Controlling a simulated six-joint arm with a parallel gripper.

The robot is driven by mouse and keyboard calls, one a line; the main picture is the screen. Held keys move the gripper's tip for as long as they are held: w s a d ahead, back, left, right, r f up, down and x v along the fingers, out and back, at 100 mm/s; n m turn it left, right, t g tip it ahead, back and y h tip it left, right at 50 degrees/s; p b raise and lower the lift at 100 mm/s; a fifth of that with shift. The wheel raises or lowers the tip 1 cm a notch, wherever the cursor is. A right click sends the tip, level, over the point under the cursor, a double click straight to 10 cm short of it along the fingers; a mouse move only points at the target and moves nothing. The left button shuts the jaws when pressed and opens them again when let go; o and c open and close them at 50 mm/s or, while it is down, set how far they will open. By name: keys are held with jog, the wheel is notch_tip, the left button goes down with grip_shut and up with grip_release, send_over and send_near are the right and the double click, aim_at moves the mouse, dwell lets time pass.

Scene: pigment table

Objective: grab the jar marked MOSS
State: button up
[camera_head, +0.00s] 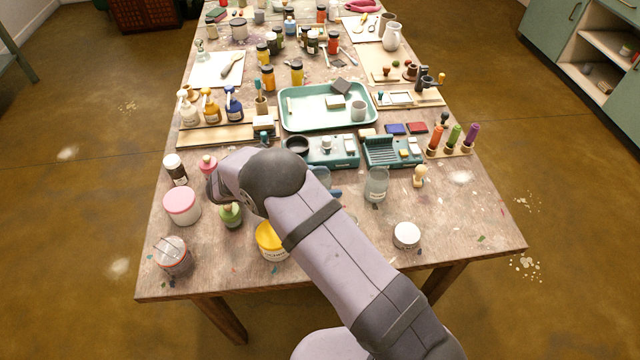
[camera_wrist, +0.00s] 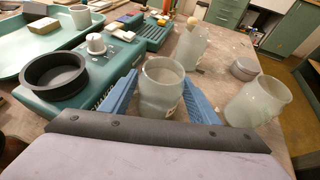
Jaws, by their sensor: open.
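No label reading MOSS is legible in either view, so I cannot tell which jar it is. My gripper (camera_wrist: 160,84) is open, with its blue fingers on either side of a pale, frosted open jar (camera_wrist: 161,100). Part of a label shows on this jar's right side; its base is hidden by my wrist. I cannot tell whether the fingers touch it. Two similar pale jars stand beyond (camera_wrist: 191,48) and to the right (camera_wrist: 256,101). In the head view my arm hides most of the gripper; a glass jar (camera_head: 376,187) stands right of it.
A black bowl (camera_wrist: 55,82) and teal station (camera_wrist: 112,58) sit close left of my fingers. A yellow jar (camera_head: 270,241), green bottle (camera_head: 231,215), pink-lidded jar (camera_head: 182,206) and white-lidded jar (camera_head: 406,235) stand near the front. The front right table corner is clear.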

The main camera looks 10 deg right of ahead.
jog(key=shift+x, duration=1.3)
jog(key=shift+r, duration=0.15)
jog(key=c, duration=0.9)
jog(key=shift+o, duration=0.2)
